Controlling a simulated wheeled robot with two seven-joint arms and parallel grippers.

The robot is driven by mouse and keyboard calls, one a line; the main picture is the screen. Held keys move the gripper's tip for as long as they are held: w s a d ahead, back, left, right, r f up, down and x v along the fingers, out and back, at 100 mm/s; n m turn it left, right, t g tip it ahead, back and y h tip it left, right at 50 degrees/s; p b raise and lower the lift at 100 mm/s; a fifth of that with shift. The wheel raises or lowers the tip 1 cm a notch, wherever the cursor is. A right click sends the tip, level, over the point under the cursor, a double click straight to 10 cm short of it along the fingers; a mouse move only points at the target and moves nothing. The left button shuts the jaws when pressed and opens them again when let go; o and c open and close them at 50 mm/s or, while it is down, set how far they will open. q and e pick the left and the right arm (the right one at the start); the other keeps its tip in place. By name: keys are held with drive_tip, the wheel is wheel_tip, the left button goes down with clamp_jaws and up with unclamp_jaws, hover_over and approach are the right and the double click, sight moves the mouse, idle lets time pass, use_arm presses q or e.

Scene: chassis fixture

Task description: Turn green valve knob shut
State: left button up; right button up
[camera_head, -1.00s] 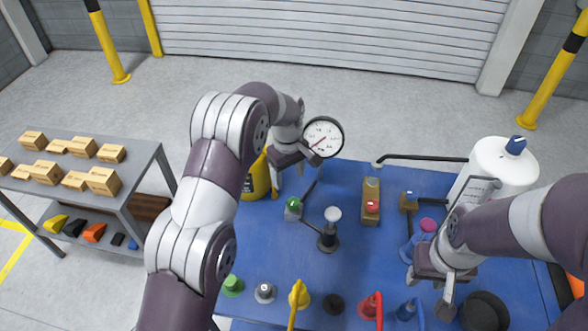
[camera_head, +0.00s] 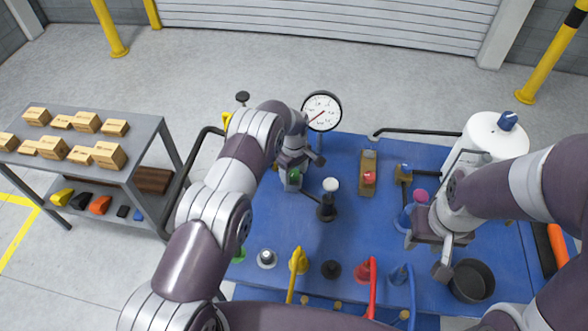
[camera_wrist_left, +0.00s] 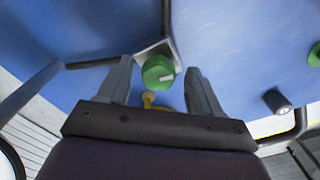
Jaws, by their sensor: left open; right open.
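The green valve knob (camera_head: 295,176) sits on a small grey block on the blue table and is partly hidden by my left gripper (camera_head: 304,172). In the left wrist view the round green knob (camera_wrist_left: 156,72), with a white mark on its right side, lies between the open fingers of my left gripper (camera_wrist_left: 160,70). I see gaps on both sides, so the fingers do not appear to touch it. My right gripper (camera_head: 428,256) is open above the right part of the table, beside a blue fitting with a magenta top (camera_head: 421,196).
A white-topped black stick (camera_head: 329,205) stands right of the knob. A pressure gauge (camera_head: 322,111) is behind. A red button box (camera_head: 369,175) is further right, and yellow (camera_head: 299,261) and red (camera_head: 366,271) handles line the front. A second green knob (camera_head: 240,254) is front left.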

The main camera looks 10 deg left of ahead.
use_arm(q)
drive_tip(key=shift+w, duration=0.1)
drive_tip(key=c, duration=1.1)
drive_tip(key=shift+o, duration=0.2)
